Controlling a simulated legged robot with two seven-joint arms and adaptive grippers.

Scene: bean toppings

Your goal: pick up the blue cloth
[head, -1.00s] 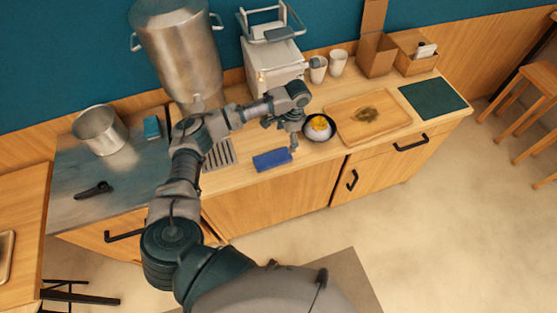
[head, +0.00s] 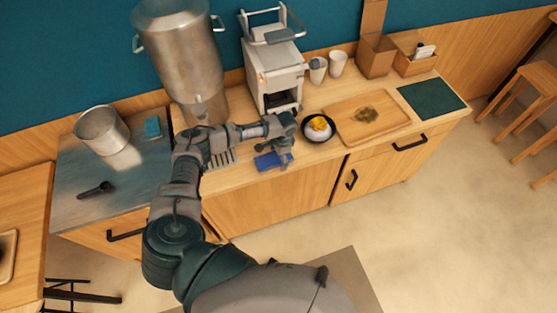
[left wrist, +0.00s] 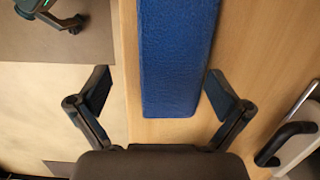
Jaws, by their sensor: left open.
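The blue cloth (head: 266,161) lies folded flat on the wooden counter, near its front edge, left of the black bowl. In the head view my left gripper (head: 284,162) is over its right end and hides part of it. In the left wrist view the cloth (left wrist: 176,60) runs as a long blue strip between the two spread fingers of my left gripper (left wrist: 160,92). My right gripper does not show in the head view.
The black bowl with yellow food (head: 319,127) stands close to the right of my left gripper. A wooden tray (head: 345,137) lies beyond it. A white machine (head: 275,75) stands behind. A drain grille (head: 222,158) lies to the left.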

